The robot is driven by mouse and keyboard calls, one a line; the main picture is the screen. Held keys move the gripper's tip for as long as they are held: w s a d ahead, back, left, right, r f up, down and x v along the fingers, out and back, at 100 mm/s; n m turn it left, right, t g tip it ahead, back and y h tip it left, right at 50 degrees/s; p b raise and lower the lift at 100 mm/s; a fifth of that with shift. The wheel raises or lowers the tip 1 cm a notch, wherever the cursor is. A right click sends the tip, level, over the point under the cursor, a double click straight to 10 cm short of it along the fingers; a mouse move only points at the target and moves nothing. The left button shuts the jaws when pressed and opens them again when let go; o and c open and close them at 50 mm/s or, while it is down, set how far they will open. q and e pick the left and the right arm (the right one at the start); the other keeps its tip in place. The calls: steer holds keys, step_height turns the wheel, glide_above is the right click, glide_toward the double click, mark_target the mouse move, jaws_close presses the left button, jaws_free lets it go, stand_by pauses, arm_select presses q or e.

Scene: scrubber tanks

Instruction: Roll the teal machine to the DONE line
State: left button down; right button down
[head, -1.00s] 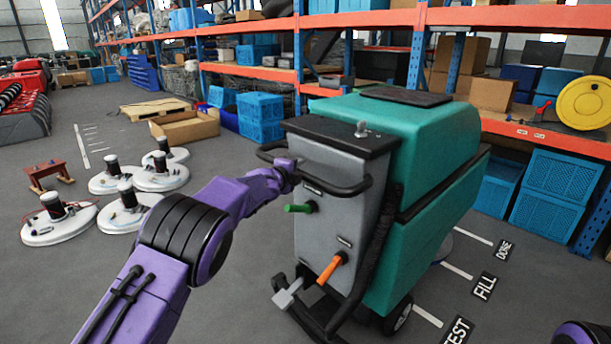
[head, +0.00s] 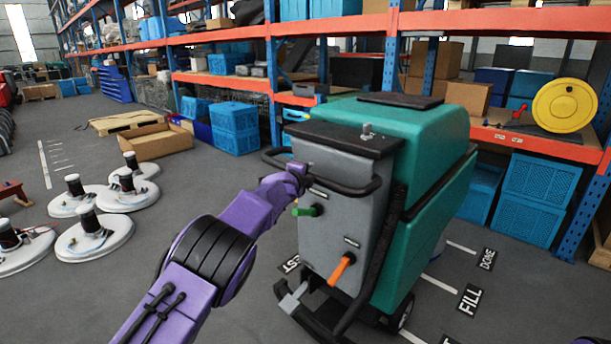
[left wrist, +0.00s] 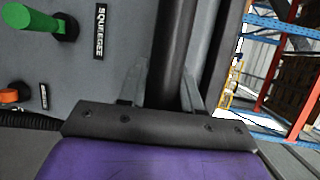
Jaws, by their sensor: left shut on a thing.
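The teal machine (head: 425,150) stands upright right of centre in the head view, its grey control panel (head: 335,205) towards me. A black handle bar (head: 345,188) loops out from the panel. My left gripper (head: 297,170) is shut on the left part of this bar; the left wrist view shows its fingers (left wrist: 165,88) either side of the black tube. A green lever (head: 308,210) and an orange lever (head: 342,267) stick out of the panel. The DONE label (head: 487,259) and its white line (head: 461,247) lie right of the machine, beyond the FILL label (head: 470,300). My right gripper is out of view.
Blue crates (head: 540,195) and an orange-beamed shelf (head: 545,143) stand behind and right of the machine. Several round white scrubber heads (head: 95,238) lie on the floor at left, near a cardboard box (head: 155,143). Another floor label (head: 290,264) shows partly, left of the machine.

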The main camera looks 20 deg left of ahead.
arm_select(q)
steer(key=shift+s+a, duration=0.55)
steer(key=shift+a, duration=0.05)
steer(key=c, duration=0.9)
jaws_free()
steer(key=shift+s, duration=0.15)
steer(key=shift+o, duration=0.2)
steer(key=shift+a, duration=0.15)
steer(key=shift+r, duration=0.1)
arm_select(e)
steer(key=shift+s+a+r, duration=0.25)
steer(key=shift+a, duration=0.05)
arm_select(q)
steer(key=shift+d, duration=0.2)
steer(key=s+b, duration=0.2)
steer(key=b, duration=0.1)
steer(key=shift+s+d+b, duration=0.15)
steer(key=shift+d+b, duration=0.05)
steer(key=shift+b, duration=0.15)
steer(key=s+a+r+b, duration=0.1)
steer(key=s+b, duration=0.1)
steer(key=s, duration=0.6)
steer(key=shift+r, duration=0.4)
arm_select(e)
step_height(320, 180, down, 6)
arm_select(q)
steer(key=shift+a, duration=0.1)
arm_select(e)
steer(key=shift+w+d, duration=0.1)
